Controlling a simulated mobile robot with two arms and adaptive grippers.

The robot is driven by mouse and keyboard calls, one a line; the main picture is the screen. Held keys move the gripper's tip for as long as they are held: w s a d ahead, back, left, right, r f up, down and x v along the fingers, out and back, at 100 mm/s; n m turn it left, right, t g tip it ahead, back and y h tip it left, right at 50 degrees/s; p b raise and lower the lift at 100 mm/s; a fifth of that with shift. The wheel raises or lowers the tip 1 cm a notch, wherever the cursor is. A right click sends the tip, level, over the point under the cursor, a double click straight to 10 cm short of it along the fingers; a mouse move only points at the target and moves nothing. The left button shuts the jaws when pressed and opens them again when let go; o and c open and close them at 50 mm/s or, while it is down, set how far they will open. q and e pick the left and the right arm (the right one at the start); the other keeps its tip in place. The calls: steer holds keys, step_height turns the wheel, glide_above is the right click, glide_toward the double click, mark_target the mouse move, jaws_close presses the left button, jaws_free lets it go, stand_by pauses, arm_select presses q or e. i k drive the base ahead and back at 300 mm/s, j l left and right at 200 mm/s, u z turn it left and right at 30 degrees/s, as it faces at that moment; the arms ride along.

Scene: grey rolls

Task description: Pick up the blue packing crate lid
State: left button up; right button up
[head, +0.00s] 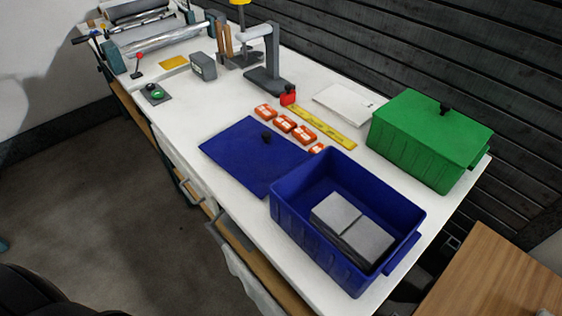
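The blue packing crate lid (240,163) lies flat on the white table, left of the blue crate. It is a flat dark blue panel with a small black knob (266,137) near its middle right. Grey blocks (352,224) lie inside the crate. Neither of my grippers shows in the head view.
A green crate with a closed lid (432,128) stands at the right end of the white table (207,115). Several orange items (285,123) and a yellow ruler (322,128) lie just behind the lid. A stand (268,65) and roller machine (140,35) are farther back. The floor in front is clear.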

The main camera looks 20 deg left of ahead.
mark_target(253, 153)
steer(key=j+z, duration=0.35)
steer(key=j, duration=0.7)
steer(key=j+z, duration=0.3)
steer(key=j, duration=0.7)
